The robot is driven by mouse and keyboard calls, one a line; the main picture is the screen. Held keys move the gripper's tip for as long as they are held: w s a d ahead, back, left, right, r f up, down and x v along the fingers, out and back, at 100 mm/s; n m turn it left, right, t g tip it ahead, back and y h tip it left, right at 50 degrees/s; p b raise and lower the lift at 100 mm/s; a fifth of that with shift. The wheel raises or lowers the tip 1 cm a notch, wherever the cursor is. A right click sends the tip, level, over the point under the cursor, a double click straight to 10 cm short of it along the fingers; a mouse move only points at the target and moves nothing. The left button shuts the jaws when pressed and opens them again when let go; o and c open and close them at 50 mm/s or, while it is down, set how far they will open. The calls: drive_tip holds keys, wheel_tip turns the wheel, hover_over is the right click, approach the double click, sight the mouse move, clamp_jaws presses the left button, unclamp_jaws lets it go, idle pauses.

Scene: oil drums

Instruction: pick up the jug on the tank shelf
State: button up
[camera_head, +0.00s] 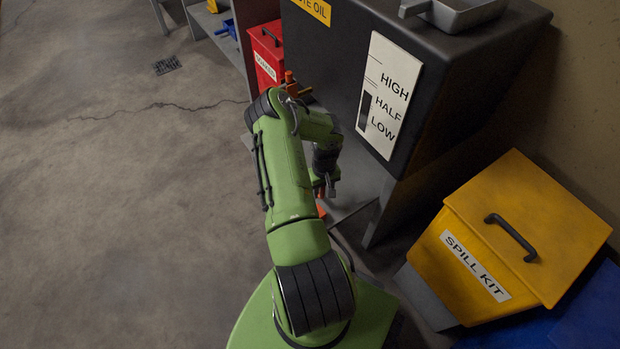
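The shelf (352,184) is a grey ledge under the dark waste oil tank (345,75). My green arm reaches up to it and bends down at the far end. My gripper (327,192) points down at the shelf's left part, small and partly hidden by the arm. Small orange-red patches (321,212) show right beside and below the gripper. They may be part of the jug, but I cannot tell, and no whole jug is visible. Whether the fingers are open or touching anything cannot be seen.
A yellow spill kit bin (553,218) stands at the right. A red box (266,55) stands left of the tank, with a grey bench (205,22) beyond it. A metal tray (462,14) sits on the tank. An orange-brown piece (291,84) shows by my elbow. Open floor lies left.

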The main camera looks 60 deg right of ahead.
clamp_jaws()
